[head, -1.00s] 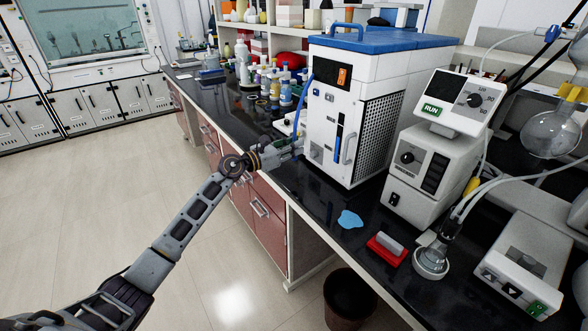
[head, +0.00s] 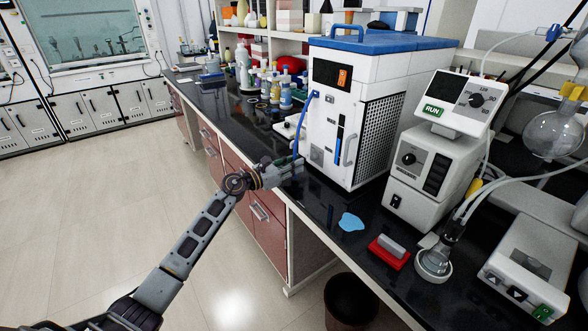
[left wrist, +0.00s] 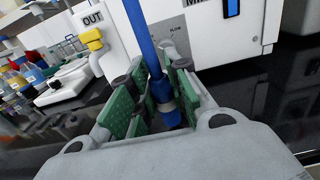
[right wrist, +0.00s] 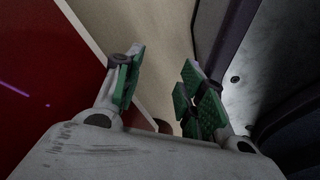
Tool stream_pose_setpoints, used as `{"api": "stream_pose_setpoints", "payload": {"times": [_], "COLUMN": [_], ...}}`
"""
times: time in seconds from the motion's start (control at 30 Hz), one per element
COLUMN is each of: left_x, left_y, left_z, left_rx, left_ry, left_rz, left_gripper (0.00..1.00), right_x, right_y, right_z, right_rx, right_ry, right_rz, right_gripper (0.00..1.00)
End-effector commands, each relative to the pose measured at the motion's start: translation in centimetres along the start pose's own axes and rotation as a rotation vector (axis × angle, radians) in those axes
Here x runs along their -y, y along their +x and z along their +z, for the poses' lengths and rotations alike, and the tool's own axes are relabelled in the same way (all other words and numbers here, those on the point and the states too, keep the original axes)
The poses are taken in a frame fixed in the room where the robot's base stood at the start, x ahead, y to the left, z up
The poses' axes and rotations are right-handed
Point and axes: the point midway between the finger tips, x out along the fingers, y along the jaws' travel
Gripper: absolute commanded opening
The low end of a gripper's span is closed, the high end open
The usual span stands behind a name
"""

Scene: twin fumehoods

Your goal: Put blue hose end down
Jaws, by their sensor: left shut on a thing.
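The blue hose (head: 302,125) hangs from the upper front of the white chiller with the blue top (head: 345,120). My left gripper (head: 294,168) is shut on the hose close to its lower end, just in front of the chiller near the counter edge. In the left wrist view, the hose (left wrist: 141,38) runs down between the green finger pads, and its blue end fitting (left wrist: 165,104) points down. Whether the fitting touches the counter cannot be told. My right gripper (right wrist: 160,85) shows only in its wrist view, with fingers apart and nothing between them.
The black counter (head: 318,207) has bare room in front of the chiller. A light blue puddle-shaped piece (head: 351,221) and a red-and-grey block (head: 388,251) lie to the right. Bottles (head: 272,88) stand behind on the left. A yellow-capped outlet (left wrist: 92,38) is left of the hose.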

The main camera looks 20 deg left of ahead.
Motion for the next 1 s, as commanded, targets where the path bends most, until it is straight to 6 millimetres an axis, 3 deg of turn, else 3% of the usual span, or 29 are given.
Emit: {"api": "stream_pose_setpoints", "payload": {"times": [0.23,0.73,0.77,0.8,0.9,1.0], "left_x": [0.0,0.0,0.0,0.0,0.0,0.0], "left_y": [0.0,0.0,0.0,0.0,0.0,0.0], "left_z": [-1.1,-1.3,-1.3,-1.3,-1.3,-1.3], "left_rx": [0.001,0.001,0.001,0.001,0.0,0.0], "left_ry": [0.001,0.001,0.001,0.001,0.001,0.001], "left_rz": [0.0,0.0,0.0,0.0,0.0,0.0], "left_gripper": [0.02,0.02,0.21,0.26,0.39,0.4], "right_x": [0.3,0.4,0.4,0.4,0.4,0.4], "right_y": [-0.3,0.0,-0.1,-0.2,-0.2,-0.2], "right_z": [-2.1,-1.3,-1.5,-1.6,-1.9,-2.0], "right_rx": [-0.025,-0.011,-0.013,-0.016,-0.021,-0.021], "right_ry": [0.004,0.005,0.005,0.005,0.005,0.005], "right_rz": [-0.003,-0.004,-0.005,-0.005,-0.005,-0.005], "right_gripper": [0.4,0.4,0.4,0.4,0.4,0.4]}}
